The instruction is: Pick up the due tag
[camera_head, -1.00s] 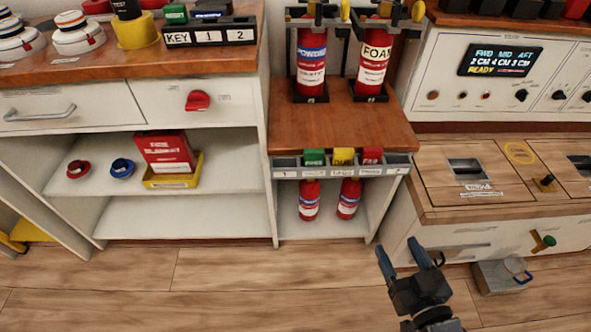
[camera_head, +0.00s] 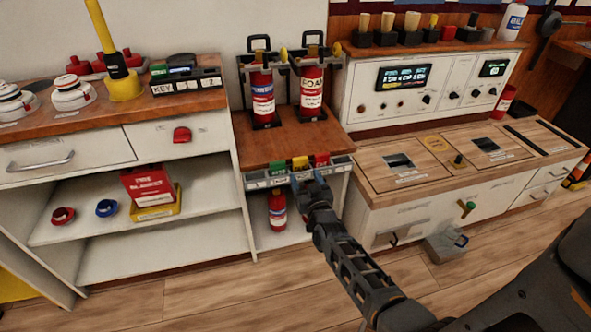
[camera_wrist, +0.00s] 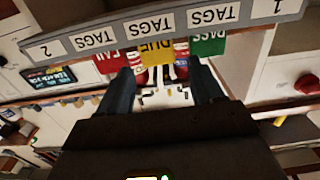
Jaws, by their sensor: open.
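The due tag (camera_head: 300,162) is a yellow tag in the tag rack (camera_head: 256,181) on the front edge of the wooden shelf. In the wrist view the due tag (camera_wrist: 157,52) hangs upside down in the picture, lettered DUE, between a green tag (camera_wrist: 208,44) and a red tag (camera_wrist: 110,62). My gripper (camera_head: 311,184) is just below and in front of the rack in the head view. In the wrist view my gripper (camera_wrist: 164,85) is open, its two dark fingers on either side of the yellow tag's line. I see nothing held; contact cannot be told.
The rack (camera_wrist: 170,28) has labelled slots reading TAGS. Two extinguishers (camera_head: 262,92) (camera_head: 311,88) stand on the shelf above, and another red extinguisher (camera_head: 277,210) stands below. A control bench (camera_head: 400,200) is at the right. The floor (camera_head: 230,290) in front is clear.

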